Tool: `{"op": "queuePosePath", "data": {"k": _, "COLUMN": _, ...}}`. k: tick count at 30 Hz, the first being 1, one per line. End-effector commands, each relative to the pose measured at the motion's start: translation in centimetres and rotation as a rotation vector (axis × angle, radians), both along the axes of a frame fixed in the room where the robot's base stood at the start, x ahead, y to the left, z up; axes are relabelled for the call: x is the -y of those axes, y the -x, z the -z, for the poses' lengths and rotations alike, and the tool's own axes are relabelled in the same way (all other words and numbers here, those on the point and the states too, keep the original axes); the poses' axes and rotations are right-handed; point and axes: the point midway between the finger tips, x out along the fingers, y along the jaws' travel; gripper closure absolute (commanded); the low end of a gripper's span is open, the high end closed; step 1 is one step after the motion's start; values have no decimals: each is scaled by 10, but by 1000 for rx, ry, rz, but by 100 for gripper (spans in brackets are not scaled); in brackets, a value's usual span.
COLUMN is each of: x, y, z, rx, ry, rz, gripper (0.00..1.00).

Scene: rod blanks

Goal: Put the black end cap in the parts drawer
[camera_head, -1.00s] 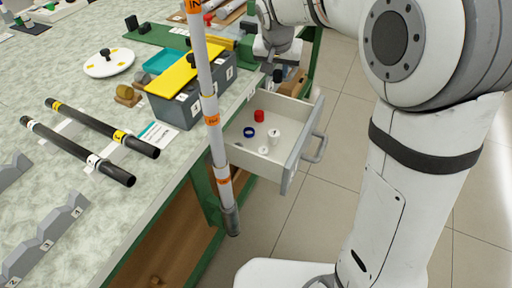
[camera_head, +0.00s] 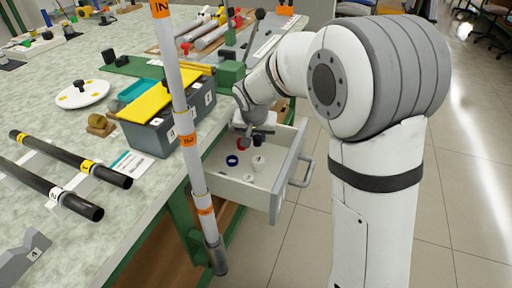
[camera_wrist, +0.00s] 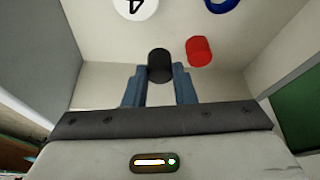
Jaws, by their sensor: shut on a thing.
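The parts drawer (camera_head: 286,172) is pulled open from the bench in the head view. My gripper (camera_head: 255,134) is over the back part of the drawer. It is shut on the black end cap (camera_head: 257,142), a short dark cylinder. In the wrist view, my gripper's blue fingers (camera_wrist: 160,78) hold the black end cap (camera_wrist: 159,65) between them, with the pale drawer floor beyond. I cannot tell whether the cap touches the floor.
In the drawer, a red cap (camera_wrist: 199,51) lies close to the held cap. A blue ring (camera_head: 232,160), a white cap (camera_head: 258,163) and a white disc (camera_head: 248,178) lie further forward. A tall banded rod (camera_head: 188,140) stands left of the drawer. A grey bin (camera_head: 165,135) sits on the bench.

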Motion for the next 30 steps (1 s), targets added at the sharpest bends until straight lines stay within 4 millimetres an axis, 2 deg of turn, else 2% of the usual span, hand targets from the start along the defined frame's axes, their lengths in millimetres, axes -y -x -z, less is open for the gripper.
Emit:
{"op": "queuePosePath", "data": {"k": 1, "x": 0, "y": 0, "z": 15, "rx": -3, "ry": 1, "rz": -1, "gripper": 89}}
{"op": "queuePosePath", "data": {"k": 3, "x": 0, "y": 0, "z": 28, "rx": -2, "ry": 2, "rz": 0, "gripper": 89}}
{"op": "queuePosePath", "data": {"k": 6, "x": 0, "y": 0, "z": 39, "rx": -1, "ry": 0, "rz": -1, "gripper": 89}}
{"op": "queuePosePath", "data": {"k": 17, "x": -1, "y": 0, "z": 42, "rx": 0, "ry": 0, "rz": -1, "gripper": 89}}
{"op": "queuePosePath", "data": {"k": 18, "x": -1, "y": 0, "z": 41, "rx": 0, "ry": -1, "rz": -1, "gripper": 74}}
{"op": "queuePosePath", "data": {"k": 24, "x": -1, "y": 0, "z": 40, "rx": 0, "ry": -1, "rz": -1, "gripper": 58}}
{"op": "queuePosePath", "data": {"k": 26, "x": -1, "y": 0, "z": 40, "rx": 0, "ry": -1, "rz": -1, "gripper": 54}}
{"op": "queuePosePath", "data": {"k": 30, "x": -1, "y": 0, "z": 40, "rx": 0, "ry": 0, "rz": -2, "gripper": 54}}
